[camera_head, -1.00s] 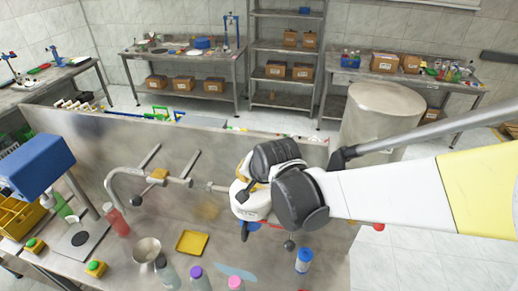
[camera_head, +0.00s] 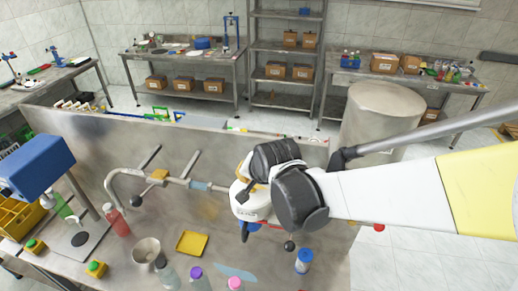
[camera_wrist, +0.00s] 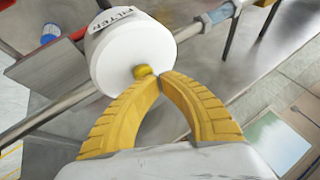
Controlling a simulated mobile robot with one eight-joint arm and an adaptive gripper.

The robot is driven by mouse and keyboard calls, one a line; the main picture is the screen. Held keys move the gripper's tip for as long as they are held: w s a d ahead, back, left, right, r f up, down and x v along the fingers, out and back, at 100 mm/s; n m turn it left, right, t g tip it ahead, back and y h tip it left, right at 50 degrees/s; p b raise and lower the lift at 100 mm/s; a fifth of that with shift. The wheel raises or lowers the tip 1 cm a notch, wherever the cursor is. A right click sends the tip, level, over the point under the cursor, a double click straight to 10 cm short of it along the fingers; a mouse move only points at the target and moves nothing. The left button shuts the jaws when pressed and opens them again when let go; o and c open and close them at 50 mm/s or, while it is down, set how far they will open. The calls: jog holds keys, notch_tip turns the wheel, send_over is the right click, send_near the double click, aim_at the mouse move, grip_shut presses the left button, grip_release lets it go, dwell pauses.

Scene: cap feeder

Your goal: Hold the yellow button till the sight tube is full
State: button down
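In the wrist view the yellow button (camera_wrist: 145,71) sits on the face of a white round housing (camera_wrist: 130,50) marked FILTER. My gripper (camera_wrist: 161,78) has its two yellow fingers brought together, tips at the button and seemingly touching it. How far the button is pressed in, I cannot tell. The sight tube (camera_wrist: 219,13) shows pale blue in the pipe beside the housing. In the head view the sight tube (camera_head: 200,186) is a light blue stretch of pipe left of my wrist. Its exact fill level is too small to read.
A metal pipe (camera_head: 125,172) runs along the steel panel to the left. On the bench below are a yellow tray (camera_head: 192,243), a funnel (camera_head: 146,250), a red bottle (camera_head: 117,221) and several capped bottles. A blue machine (camera_head: 37,165) stands at the left.

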jog(key=shift+r+p, duration=0.55)
jog(key=shift+r, duration=0.35)
jog(key=shift+r+p, duration=1.8)
jog(key=shift+r, duration=0.75)
jog(key=shift+f, duration=0.1)
